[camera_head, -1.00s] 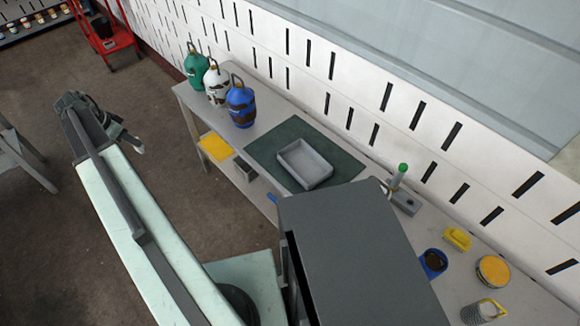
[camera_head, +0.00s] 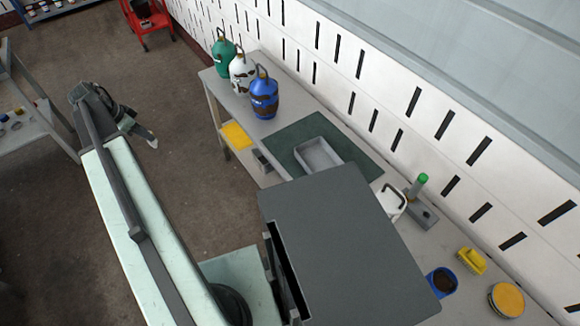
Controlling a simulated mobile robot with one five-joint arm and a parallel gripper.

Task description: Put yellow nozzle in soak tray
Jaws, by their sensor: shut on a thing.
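The soak tray (camera_head: 341,151), a shallow grey rectangular tray, lies on a dark green mat on the bench. Its near end is partly hidden by my own dark body. My gripper (camera_head: 142,131) is at the upper left, over the floor and well apart from the bench and the tray. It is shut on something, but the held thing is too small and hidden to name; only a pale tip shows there. I cannot make out a yellow nozzle for certain.
Green, white and blue canisters (camera_head: 264,95) stand at the bench's far end. Near the wall are a white handled container (camera_head: 389,202), a green-capped bottle (camera_head: 418,186), a yellow brush-like item (camera_head: 472,261), a blue cup (camera_head: 442,281) and a yellow-lidded tin (camera_head: 507,299). Another table (camera_head: 38,128) stands at left.

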